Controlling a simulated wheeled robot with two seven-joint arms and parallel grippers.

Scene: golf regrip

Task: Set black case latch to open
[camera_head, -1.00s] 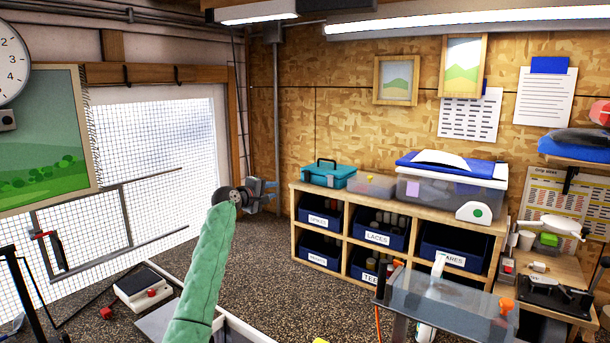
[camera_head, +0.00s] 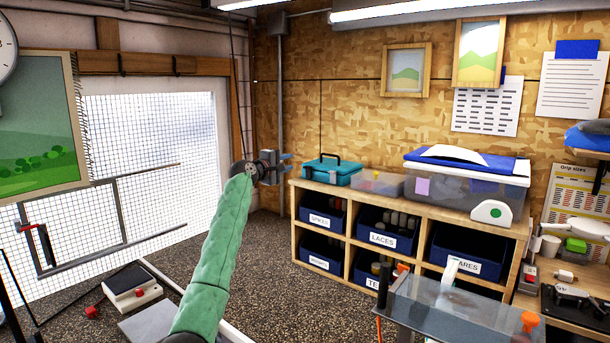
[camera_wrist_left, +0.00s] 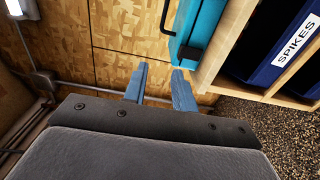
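My left gripper (camera_head: 286,167), on the green-sleeved arm, is raised just left of a teal case (camera_head: 333,171) with a dark handle. In the left wrist view its two blue-grey fingers (camera_wrist_left: 160,80) are apart with nothing between them. The teal case (camera_wrist_left: 203,30) is beyond the right finger; I cannot tell whether they touch. A black, flat object (camera_head: 572,299) lies on the bench at the far right; I cannot tell if it is the black case. My right gripper is not in view.
The wooden cubby shelf (camera_head: 400,209) holds blue bins, and a clear tub with a blue lid (camera_head: 466,186) stands on it. A glass-topped stand (camera_head: 455,305) is in front. Speckled floor (camera_head: 295,295) is open between arm and shelf.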

